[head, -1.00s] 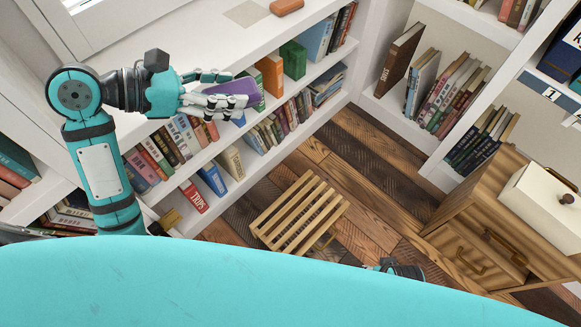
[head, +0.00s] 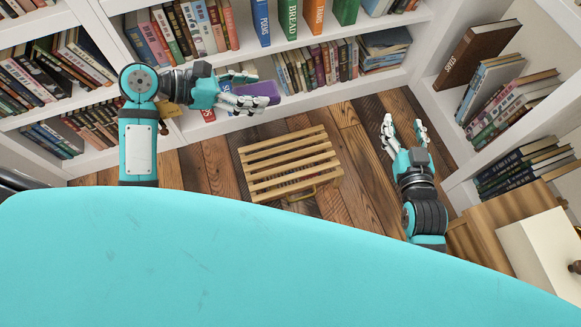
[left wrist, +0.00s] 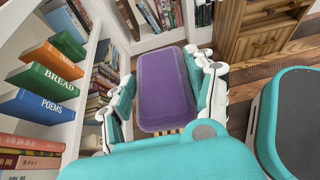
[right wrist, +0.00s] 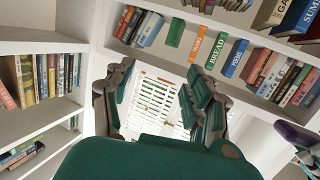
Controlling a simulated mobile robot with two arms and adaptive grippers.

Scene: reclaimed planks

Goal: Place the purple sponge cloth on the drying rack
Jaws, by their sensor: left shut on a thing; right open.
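The purple sponge cloth (head: 262,90) is held in my left gripper (head: 246,92), which is shut on it. In the left wrist view the cloth (left wrist: 165,88) lies flat between the fingers, with its purple face showing. The drying rack (head: 290,165), made of light wooden slats, stands on the floor in the head view. The cloth is up and to the left of the rack in that view, apart from it. My right gripper (head: 402,132) is open and empty, to the right of the rack. A sliver of purple also shows at the right edge of the right wrist view (right wrist: 296,134).
White bookshelves full of books line the back and left. More books (head: 510,95) fill a shelf on the right. Plank floor (head: 215,170) is free around the rack.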

